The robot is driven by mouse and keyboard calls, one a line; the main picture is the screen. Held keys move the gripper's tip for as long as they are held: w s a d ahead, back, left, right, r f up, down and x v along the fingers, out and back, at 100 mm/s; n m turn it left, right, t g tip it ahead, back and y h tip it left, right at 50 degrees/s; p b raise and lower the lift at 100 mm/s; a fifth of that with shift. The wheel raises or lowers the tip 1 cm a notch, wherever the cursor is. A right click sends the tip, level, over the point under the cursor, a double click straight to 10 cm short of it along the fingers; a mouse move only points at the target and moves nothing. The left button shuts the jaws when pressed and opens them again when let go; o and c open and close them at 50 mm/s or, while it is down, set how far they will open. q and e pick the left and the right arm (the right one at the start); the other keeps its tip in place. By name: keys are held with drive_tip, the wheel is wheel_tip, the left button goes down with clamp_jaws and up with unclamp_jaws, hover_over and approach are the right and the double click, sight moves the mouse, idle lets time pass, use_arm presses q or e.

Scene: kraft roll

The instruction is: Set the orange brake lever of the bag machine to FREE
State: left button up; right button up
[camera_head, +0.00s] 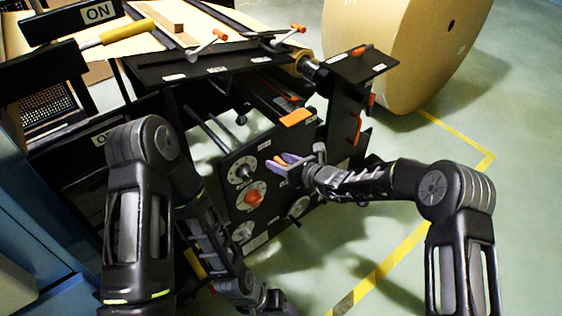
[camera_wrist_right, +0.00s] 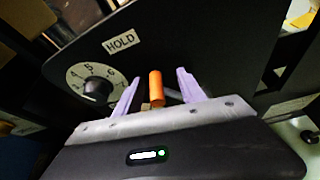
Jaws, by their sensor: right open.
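The orange brake lever (camera_wrist_right: 156,88) is a short orange cylinder on the dark panel of the bag machine. In the right wrist view it stands between the two lilac fingers of my right gripper (camera_wrist_right: 159,82), which is open with a gap on both sides. A HOLD label (camera_wrist_right: 121,41) is on the panel above it; no FREE label is readable. In the head view my right gripper (camera_head: 285,163) is at the machine's front panel (camera_head: 226,207), with a bit of orange between its fingers. My left gripper (camera_head: 270,301) is low at the bottom edge, partly cut off; its opening is unclear.
A numbered dial (camera_wrist_right: 90,84) is left of the lever. A red-orange knob (camera_head: 255,193) and an orange handle (camera_head: 296,117) are also on the machine. A large kraft roll (camera_head: 390,40) stands behind. Floor to the right is clear.

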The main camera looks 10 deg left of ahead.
drive_tip(key=shift+c, duration=0.4)
clamp_jaws()
drive_tip(key=shift+s, duration=0.1)
idle(0.8)
